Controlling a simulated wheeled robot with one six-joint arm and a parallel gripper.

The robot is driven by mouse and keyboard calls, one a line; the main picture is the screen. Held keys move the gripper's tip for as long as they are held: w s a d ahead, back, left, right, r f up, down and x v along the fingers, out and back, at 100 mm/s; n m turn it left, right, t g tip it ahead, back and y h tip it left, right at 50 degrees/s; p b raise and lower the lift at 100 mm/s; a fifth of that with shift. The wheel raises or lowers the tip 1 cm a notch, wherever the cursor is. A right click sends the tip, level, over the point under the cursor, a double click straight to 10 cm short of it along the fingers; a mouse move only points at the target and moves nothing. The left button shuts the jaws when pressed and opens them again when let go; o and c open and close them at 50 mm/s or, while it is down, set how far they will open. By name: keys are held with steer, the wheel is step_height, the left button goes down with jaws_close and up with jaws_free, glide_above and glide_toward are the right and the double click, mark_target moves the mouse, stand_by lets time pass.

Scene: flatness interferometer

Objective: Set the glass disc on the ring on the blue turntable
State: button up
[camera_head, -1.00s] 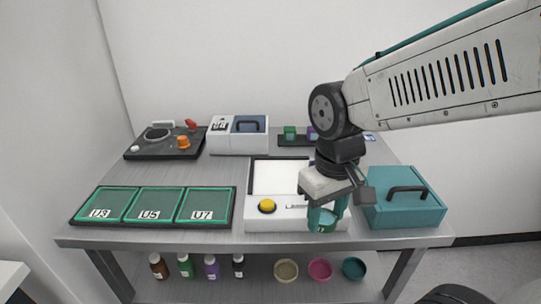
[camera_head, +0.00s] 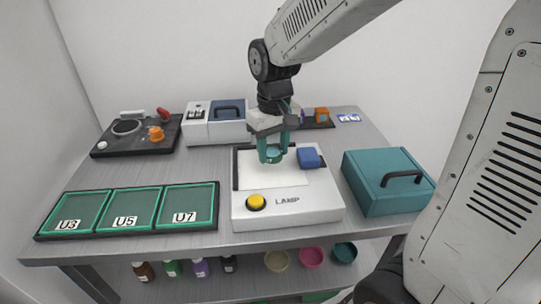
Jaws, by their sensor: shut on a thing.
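My gripper (camera_head: 272,150) points down over the white screen of the lamp box, its teal fingers shut on a small greenish glass disc (camera_head: 272,156). The disc is partly hidden between the fingers. I cannot tell its exact height above the screen. A dark ring (camera_head: 126,127) shows on a black device (camera_head: 110,146) at the back left, well away from my gripper. I cannot make out a blue turntable for certain.
The lamp box (camera_head: 285,212) has a yellow button (camera_head: 256,202) and a blue block (camera_head: 308,158). Green trays U3, U5 and U7 (camera_head: 125,209) lie left. A teal handled box (camera_head: 388,182) stands right.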

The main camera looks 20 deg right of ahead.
mark_target(271, 149)
steer(key=shift+w+f, duration=0.1)
steer(key=shift+w, duration=0.75)
steer(key=shift+f, duration=1.75)
steer(key=shift+f, duration=0.1)
steer(key=o, duration=1)
